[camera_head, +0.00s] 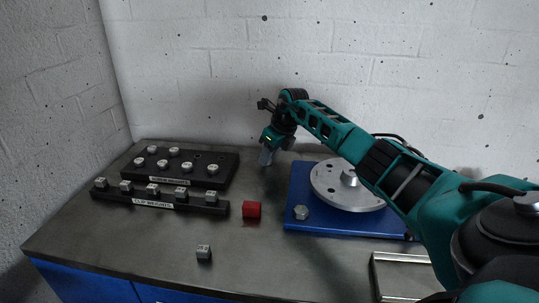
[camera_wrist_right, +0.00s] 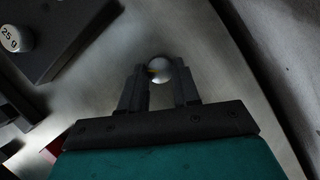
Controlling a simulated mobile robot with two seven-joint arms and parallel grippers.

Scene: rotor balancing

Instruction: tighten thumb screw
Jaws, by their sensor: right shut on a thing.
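My right gripper (camera_head: 267,155) is above the table, left of the blue base plate (camera_head: 296,180). In the wrist view its fingers (camera_wrist_right: 160,88) are closed on a small round silvery piece (camera_wrist_right: 158,68). I cannot tell for sure whether that piece is a thumb screw or a screw weight. The grey rotor disc (camera_head: 330,190) lies on the base plate, with a hub at its middle; my right arm partly hides it. A grey knob (camera_head: 301,212) sits at the plate's front left, apart from the gripper. My left gripper is not in view.
A black rack (camera_head: 226,167) holds several silver round weights at the left. A clip weights rack (camera_head: 221,207) stands before it. The front middle of the table is mostly clear.

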